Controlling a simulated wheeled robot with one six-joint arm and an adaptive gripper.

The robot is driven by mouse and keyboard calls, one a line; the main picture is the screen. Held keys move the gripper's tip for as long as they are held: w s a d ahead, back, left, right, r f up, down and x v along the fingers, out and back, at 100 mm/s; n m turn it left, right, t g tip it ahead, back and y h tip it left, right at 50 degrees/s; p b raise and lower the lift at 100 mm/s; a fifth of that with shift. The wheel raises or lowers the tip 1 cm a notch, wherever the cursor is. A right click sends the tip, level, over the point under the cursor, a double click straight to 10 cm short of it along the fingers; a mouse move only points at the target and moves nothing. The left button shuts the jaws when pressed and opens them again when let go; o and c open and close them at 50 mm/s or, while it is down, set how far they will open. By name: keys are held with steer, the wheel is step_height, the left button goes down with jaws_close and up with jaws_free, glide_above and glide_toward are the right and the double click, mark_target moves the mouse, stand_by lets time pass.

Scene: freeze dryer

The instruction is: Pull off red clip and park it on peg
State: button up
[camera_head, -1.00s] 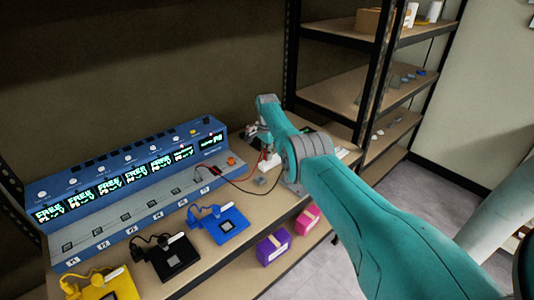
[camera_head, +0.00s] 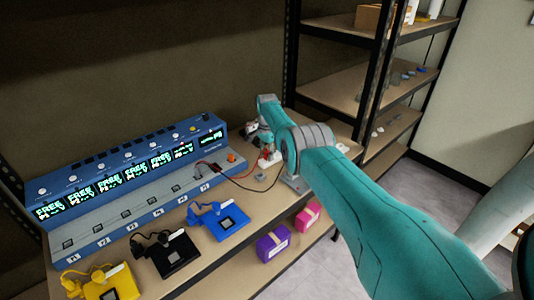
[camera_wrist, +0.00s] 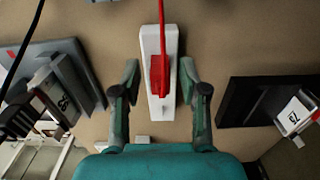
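In the wrist view, a red clip (camera_wrist: 159,76) with a red lead sits on a long white block (camera_wrist: 147,42). My gripper (camera_wrist: 159,70) is open, with one teal finger on each side of the clip and block. Gaps show between the fingers and the block, and nothing is held. In the head view, the white block (camera_head: 271,159) stands on the bench right of the blue console, and my gripper (camera_head: 260,135) is over that spot, partly hidden by my arm. I cannot make out a peg for certain in either view.
The blue console (camera_head: 215,128) with lit displays fills the bench's left. Blue (camera_head: 228,223), black (camera_head: 173,257) and yellow (camera_head: 118,286) modules lie along the front. A black lead (camera_head: 240,187) loops near the block. A metal shelf (camera_head: 345,55) stands behind right.

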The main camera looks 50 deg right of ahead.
mark_target(267, 152)
steer(key=shift+r, duration=0.1)
steer(key=shift+w+d+r, duration=0.1)
steer(key=shift+r, duration=0.6)
step_height(267, 152, up, 10)
steer(key=shift+r, duration=0.25)
